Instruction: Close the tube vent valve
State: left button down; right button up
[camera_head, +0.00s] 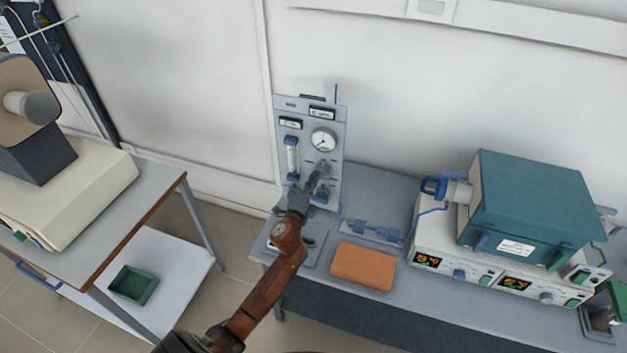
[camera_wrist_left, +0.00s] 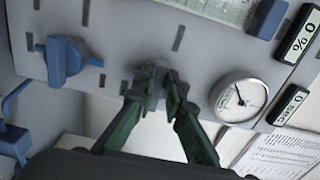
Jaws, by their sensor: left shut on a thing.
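The grey gas panel (camera_head: 335,178) stands upright at the back left of the bench and also fills the top of the left wrist view (camera_wrist_left: 115,30). My left gripper (camera_head: 319,173) reaches up to its front, below the round gauge (camera_head: 323,139). In the left wrist view my left gripper (camera_wrist_left: 160,78) is shut on a small valve handle at the panel face, mostly hidden by the fingers. A blue valve handle (camera_wrist_left: 66,60) sits apart to the left, and the gauge (camera_wrist_left: 240,99) is to the right. My right gripper is in neither view.
An orange-brown block (camera_head: 363,266) lies on the bench in front of the panel. A teal furnace (camera_head: 535,205) on a control unit (camera_head: 440,245) stands right. Blue tube fittings (camera_head: 372,231) lie between. A side table (camera_head: 165,185) is at left, with a green tray (camera_head: 134,284) on its lower shelf.

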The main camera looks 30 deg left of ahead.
pick_arm(q)
jog(key=c, duration=2)
grip_release()
jog(key=v, duration=1.2)
